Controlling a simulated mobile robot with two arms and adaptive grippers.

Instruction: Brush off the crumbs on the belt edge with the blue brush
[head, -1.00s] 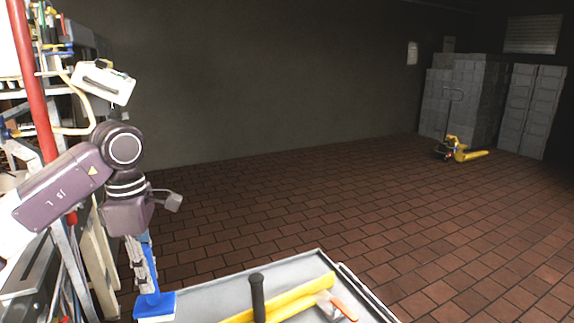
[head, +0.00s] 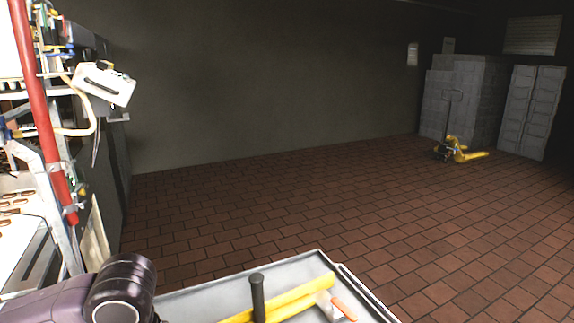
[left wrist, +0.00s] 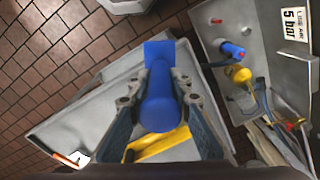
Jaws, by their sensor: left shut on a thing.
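The blue brush (left wrist: 158,52) shows in the left wrist view, with its thick handle between my fingers and its flat head pointing up and away. My left gripper (left wrist: 157,90) is shut on the handle. In the head view only part of my left arm shows at the bottom left; the gripper and brush are out of that picture. The belt (head: 12,225) is at the left edge of the head view, with several brown-and-white pieces on it. A metal edge runs along its right side. I cannot make out crumbs. My right gripper is not in view.
A grey tray (head: 205,297) at the bottom holds a yellow tool (head: 290,300), a black handle (head: 257,295) and an orange-handled scraper (head: 342,306). A red post (head: 42,115) and a white box (head: 104,83) stand by the belt.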

